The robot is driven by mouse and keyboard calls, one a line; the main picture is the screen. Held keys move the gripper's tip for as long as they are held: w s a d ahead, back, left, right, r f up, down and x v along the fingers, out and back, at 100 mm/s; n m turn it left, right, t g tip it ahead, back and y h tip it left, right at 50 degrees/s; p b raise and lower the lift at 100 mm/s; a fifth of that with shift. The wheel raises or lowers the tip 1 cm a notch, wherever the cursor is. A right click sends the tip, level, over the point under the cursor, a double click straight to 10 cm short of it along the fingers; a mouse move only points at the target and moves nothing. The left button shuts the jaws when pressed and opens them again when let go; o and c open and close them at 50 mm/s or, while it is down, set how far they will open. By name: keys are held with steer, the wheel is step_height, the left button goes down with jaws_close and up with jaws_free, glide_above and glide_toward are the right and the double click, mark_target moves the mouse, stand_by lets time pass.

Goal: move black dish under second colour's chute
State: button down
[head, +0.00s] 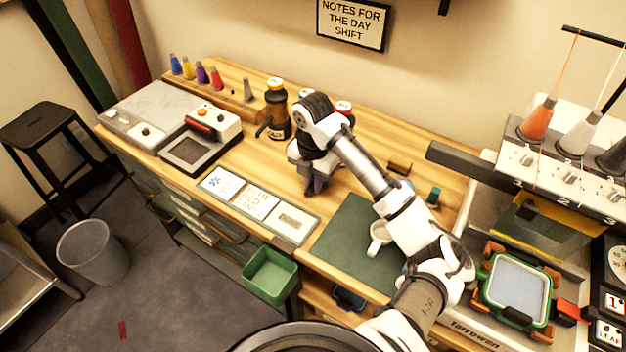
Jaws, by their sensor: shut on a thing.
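My gripper (315,184) points down over the wooden table, right of the brown dispenser bottle. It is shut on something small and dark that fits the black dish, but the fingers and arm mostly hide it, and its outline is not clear. The brown bottle (278,112) has an orange cap and a black chute (263,127) sticking out to its left.
Three picture cards (256,203) lie along the front edge. A green mat (350,245) with a white mug (379,238) lies to the right. A grey machine (207,130) stands left, an embroidery machine (560,160) right. A brown block (400,167) lies behind my arm.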

steer(key=shift+s+a+f+b, duration=0.1)
steer(key=shift+f+b, duration=0.3)
steer(key=shift+f, duration=0.15)
steer(key=c, duration=1.3)
jaws_free()
steer(key=shift+r+p, duration=0.75)
steer(key=shift+r, duration=0.1)
steer(key=shift+r+p, duration=1)
steer(key=shift+r, duration=0.55)
